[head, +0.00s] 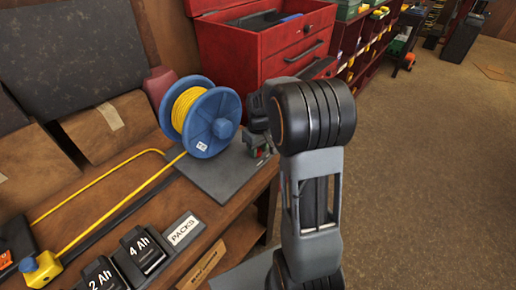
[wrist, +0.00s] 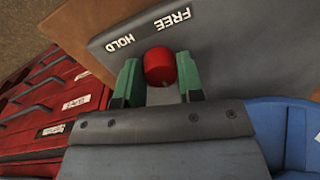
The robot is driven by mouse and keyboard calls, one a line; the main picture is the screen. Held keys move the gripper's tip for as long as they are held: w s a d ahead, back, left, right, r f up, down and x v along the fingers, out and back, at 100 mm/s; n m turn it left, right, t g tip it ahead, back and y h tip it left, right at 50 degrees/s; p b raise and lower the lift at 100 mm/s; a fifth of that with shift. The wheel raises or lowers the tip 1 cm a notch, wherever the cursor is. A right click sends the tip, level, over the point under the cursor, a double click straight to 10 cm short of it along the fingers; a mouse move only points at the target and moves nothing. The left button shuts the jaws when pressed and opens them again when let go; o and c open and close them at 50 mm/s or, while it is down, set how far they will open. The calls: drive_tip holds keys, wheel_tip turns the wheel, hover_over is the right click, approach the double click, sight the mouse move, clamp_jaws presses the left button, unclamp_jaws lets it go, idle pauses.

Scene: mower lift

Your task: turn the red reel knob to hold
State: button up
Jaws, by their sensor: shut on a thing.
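The red reel knob (wrist: 160,67) is round and sits between the green fingertips of my gripper (wrist: 160,82) in the wrist view. The gripper is shut on it. A grey plate (wrist: 215,27) behind the knob carries the white words FREE and HOLD; which one the knob points to I cannot tell. In the head view my gripper (head: 259,148) is at the right side of the blue reel (head: 222,103), which is wound with yellow cord. The knob is mostly hidden there. The blue reel also shows in the wrist view (wrist: 287,130).
A red tool chest (head: 235,48) stands behind the reel. The bench holds battery packs (head: 142,250), a PACKS label (head: 184,230) and a yellow block with a blue top (head: 42,270). The yellow cord runs across the bench. Open floor lies to the right.

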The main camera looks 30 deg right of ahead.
drive_tip(key=shift+m, duration=0.3)
drive_tip(key=shift+c, duration=0.2)
drive_tip(key=m, duration=0.7)
drive_tip(key=shift+a+m, duration=0.1)
drive_tip(key=shift+m, duration=0.2)
drive_tip(key=m, duration=0.4)
drive_tip(key=shift+t+p, duration=0.3)
drive_tip(key=shift+p, duration=0.05)
drive_tip(key=shift+m, duration=2)
drive_tip(key=o, duration=0.9)
drive_tip(key=r, duration=1.4)
drive_tip(key=shift+s+p, duration=0.3)
